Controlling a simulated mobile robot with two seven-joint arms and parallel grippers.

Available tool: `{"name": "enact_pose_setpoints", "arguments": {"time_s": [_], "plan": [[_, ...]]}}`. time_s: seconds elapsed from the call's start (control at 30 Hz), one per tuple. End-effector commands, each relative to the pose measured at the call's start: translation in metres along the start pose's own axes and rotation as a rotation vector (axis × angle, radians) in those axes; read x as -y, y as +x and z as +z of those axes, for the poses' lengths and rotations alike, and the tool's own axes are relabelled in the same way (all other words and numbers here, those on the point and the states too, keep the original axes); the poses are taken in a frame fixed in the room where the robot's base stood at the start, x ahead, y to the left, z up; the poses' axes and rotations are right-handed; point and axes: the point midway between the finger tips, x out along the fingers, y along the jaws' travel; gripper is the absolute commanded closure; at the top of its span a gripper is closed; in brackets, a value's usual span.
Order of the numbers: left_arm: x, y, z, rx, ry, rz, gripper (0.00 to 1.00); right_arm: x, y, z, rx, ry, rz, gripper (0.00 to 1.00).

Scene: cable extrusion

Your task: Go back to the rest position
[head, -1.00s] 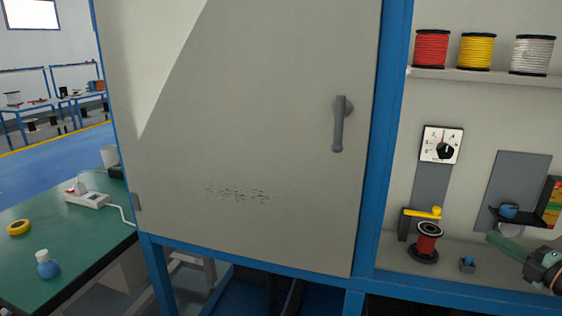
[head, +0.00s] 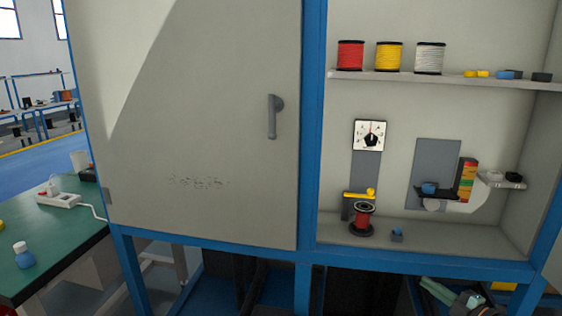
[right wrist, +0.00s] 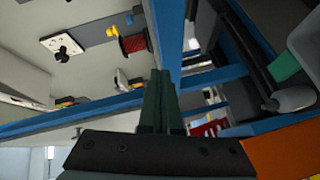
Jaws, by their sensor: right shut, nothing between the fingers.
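My right gripper (head: 432,290) shows at the bottom right of the head view, with its green fingers just below the front edge of the cabinet (head: 420,259). In the right wrist view its two green fingers (right wrist: 158,98) lie together, shut and empty. My left gripper is not in view.
The open cabinet bay holds a red spool (head: 362,219), a dial (head: 370,135) and a yellow lever (head: 360,193). Red, yellow and white spools stand on the shelf (head: 450,78). A closed grey door (head: 200,130) is on the left, beside a green table (head: 40,240).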

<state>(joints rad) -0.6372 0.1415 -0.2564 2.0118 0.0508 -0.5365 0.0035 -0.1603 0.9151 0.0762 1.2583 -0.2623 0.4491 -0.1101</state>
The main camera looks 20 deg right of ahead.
Motion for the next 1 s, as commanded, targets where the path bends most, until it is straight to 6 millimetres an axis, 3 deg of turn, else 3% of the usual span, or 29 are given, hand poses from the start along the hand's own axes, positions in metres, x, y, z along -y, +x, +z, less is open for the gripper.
{"name": "enact_pose_setpoints", "arguments": {"time_s": [0.03, 0.1, 0.3, 0.4, 0.5, 0.6, 0.77, 0.8, 1.0], "plan": [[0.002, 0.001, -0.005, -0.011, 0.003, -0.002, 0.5, 0.039, -0.001, -0.018, 0.016, 0.085, -0.03, 1.0], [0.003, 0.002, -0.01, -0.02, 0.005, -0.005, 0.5, 0.085, -0.005, -0.042, 0.05, 0.2, -0.069, 1.0], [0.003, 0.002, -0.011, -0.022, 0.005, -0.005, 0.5, 0.204, -0.035, -0.133, 0.171, 0.557, -0.209, 1.0], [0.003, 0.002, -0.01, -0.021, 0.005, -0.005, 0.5, 0.248, -0.057, -0.186, 0.238, 0.735, -0.289, 1.0], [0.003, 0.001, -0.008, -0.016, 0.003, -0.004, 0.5, 0.278, -0.079, -0.237, 0.3, 0.897, -0.367, 1.0], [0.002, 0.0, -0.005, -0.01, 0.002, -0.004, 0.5, 0.296, -0.1, -0.286, 0.355, 1.043, -0.442, 1.0], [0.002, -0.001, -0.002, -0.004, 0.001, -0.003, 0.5, 0.307, -0.132, -0.36, 0.433, 1.265, -0.562, 1.0], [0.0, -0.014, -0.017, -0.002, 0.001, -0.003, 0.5, 0.289, -0.133, -0.353, 0.437, 1.238, -0.549, 1.0], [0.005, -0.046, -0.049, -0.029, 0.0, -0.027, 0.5, 0.254, -0.143, -0.351, 0.454, 1.232, -0.522, 1.0]]}}
